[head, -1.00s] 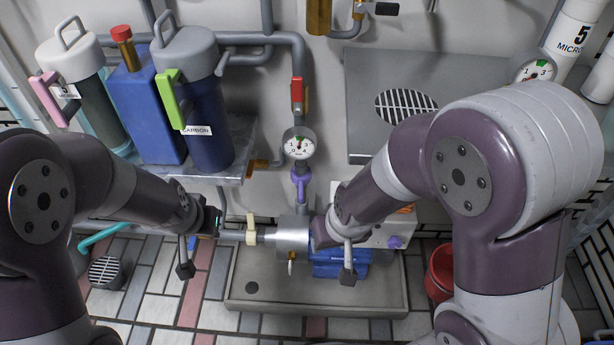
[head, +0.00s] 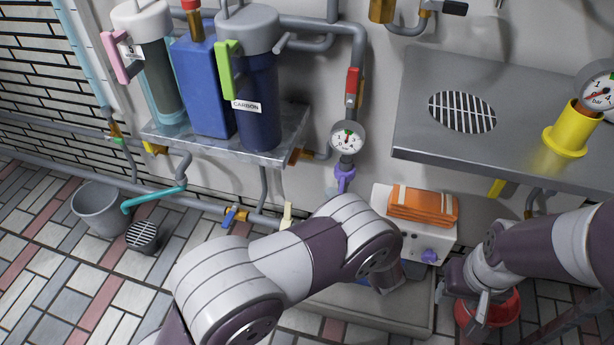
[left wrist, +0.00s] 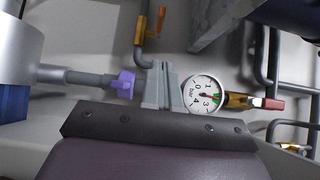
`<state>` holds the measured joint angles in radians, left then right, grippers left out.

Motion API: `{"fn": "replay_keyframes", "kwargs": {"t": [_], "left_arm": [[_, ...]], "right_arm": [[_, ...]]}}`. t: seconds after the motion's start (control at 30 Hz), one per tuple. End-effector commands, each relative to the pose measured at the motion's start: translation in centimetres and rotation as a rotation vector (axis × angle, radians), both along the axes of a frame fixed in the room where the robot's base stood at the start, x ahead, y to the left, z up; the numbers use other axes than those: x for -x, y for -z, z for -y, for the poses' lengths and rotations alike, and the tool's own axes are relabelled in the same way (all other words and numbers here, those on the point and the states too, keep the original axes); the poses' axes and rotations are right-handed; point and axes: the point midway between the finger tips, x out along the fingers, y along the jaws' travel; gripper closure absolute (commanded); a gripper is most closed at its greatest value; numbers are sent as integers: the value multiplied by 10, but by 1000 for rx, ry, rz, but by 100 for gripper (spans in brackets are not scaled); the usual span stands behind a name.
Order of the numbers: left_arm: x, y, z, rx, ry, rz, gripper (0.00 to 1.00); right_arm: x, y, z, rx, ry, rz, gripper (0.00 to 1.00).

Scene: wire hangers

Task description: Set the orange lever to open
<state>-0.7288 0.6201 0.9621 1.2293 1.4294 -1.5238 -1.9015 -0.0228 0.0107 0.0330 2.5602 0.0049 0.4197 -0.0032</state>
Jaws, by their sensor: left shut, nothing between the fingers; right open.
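An orange lever (left wrist: 161,19) shows on a brass valve (left wrist: 140,29) near the top of the left wrist view, on a grey pipe. In the head view, a brass-coloured fitting (head: 300,155) sits under the right end of the metal shelf; its lever cannot be made out clearly. My left gripper (left wrist: 162,68) is shut and empty, its fingers apart from the orange lever in that view. My left forearm hides it in the head view. My right gripper (head: 467,303) is open near the red bucket at the lower right.
A pressure gauge (head: 347,137), a red lever (head: 353,81) and a purple valve handle (head: 344,180) lie right of the shelf (head: 280,143). Canisters stand on the shelf. An orange stack (head: 422,205) lies on a white box. A red bucket (head: 489,318) stands on the floor.

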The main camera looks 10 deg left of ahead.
Motion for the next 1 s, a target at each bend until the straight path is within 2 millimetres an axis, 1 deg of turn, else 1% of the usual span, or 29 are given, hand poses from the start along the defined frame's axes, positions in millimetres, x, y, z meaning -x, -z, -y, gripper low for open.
{"fn": "replay_keyframes", "kwargs": {"t": [0.03, 0.3, 0.37, 0.5, 0.6, 0.73, 1.0], "left_arm": [[-8, 6, -8, 3, -4, 3, 100], [-54, 7, -46, 5, -3, 4, 100], [-61, 6, -54, 4, -2, 5, 100], [-62, 4, -75, 4, 0, 3, 100], [-62, 2, -84, 4, 0, 3, 100], [-63, 1, -88, 3, 2, 1, 100], [-63, 0, -88, 4, 2, 2, 100]], "right_arm": [[0, 12, 0, 0, 0, 0, 51], [0, 43, 0, 0, 0, 0, 51], [0, 50, 0, 0, 0, 0, 51], [0, 61, 0, 0, 0, 0, 51], [0, 65, 0, 0, 0, 0, 51], [0, 66, 0, 0, 0, 0, 51], [0, 65, 0, 0, 0, 0, 51]]}}
